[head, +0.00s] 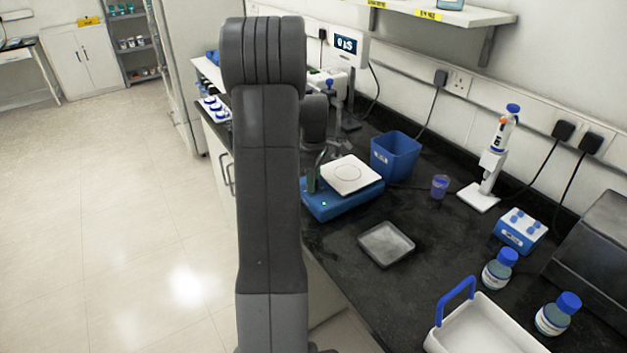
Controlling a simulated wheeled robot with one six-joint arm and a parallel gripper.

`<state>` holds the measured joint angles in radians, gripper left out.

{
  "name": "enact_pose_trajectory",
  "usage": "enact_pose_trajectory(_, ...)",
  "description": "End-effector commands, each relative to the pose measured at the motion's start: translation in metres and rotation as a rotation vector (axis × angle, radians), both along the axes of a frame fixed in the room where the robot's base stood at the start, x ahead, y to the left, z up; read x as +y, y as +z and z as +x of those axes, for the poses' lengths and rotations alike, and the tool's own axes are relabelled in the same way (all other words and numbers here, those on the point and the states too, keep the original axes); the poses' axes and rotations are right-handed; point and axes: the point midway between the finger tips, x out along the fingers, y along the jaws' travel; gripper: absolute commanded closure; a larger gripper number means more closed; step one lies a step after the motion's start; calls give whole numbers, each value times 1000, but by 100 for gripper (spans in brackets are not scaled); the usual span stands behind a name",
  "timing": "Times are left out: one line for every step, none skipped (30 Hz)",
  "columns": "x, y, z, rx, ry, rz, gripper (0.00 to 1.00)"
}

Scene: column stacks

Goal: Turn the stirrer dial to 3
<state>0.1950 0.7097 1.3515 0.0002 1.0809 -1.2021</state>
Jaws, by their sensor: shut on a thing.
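The stirrer (345,203) is a blue base with a square white top plate (350,174) marked with a circle, standing on the dark bench just right of my arm. A small green light shows on its front side. My gripper (313,182) is partly hidden behind my arm and points down at the left end of the stirrer. It is shut on the stirrer dial there. The dial itself is covered by the gripper and arm, so its pointer and numbers cannot be read.
A blue bin (395,156) stands behind the stirrer, and a grey shallow tray (386,244) lies in front. A purple cup (440,186), a pipette stand (479,197), a blue tube rack (520,231), blue-capped bottles (498,270) and a white carrier (480,328) are farther right.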

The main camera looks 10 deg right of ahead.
Motion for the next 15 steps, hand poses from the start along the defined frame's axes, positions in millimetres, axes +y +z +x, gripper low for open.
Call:
enact_pose_trajectory(0,0,1,-3,-41,-2,94)
enact_pose_trajectory(0,0,1,-3,-70,-2,94)
enact_pose_trajectory(0,1,1,-3,-108,-2,94)
enact_pose_trajectory(0,1,1,-2,-136,-2,94)
enact_pose_trajectory(0,1,1,-3,-165,-1,94)
enact_pose_trajectory(0,1,1,-3,-203,-1,94)
enact_pose_trajectory(0,1,1,-3,-231,-1,94)
enact_pose_trajectory(0,1,1,-3,-260,-1,94)
enact_pose_trajectory(0,1,1,-3,-298,-1,94)
enact_pose_trajectory(0,1,1,-3,-326,-1,94)
enact_pose_trajectory(0,1,1,-3,-355,-1,94)
enact_pose_trajectory(0,1,1,-3,-393,-1,94)
enact_pose_trajectory(0,1,1,-3,-421,-1,94)
enact_pose_trajectory(0,1,1,-3,-450,-1,94)
enact_pose_trajectory(0,1,1,-3,-488,-1,94)
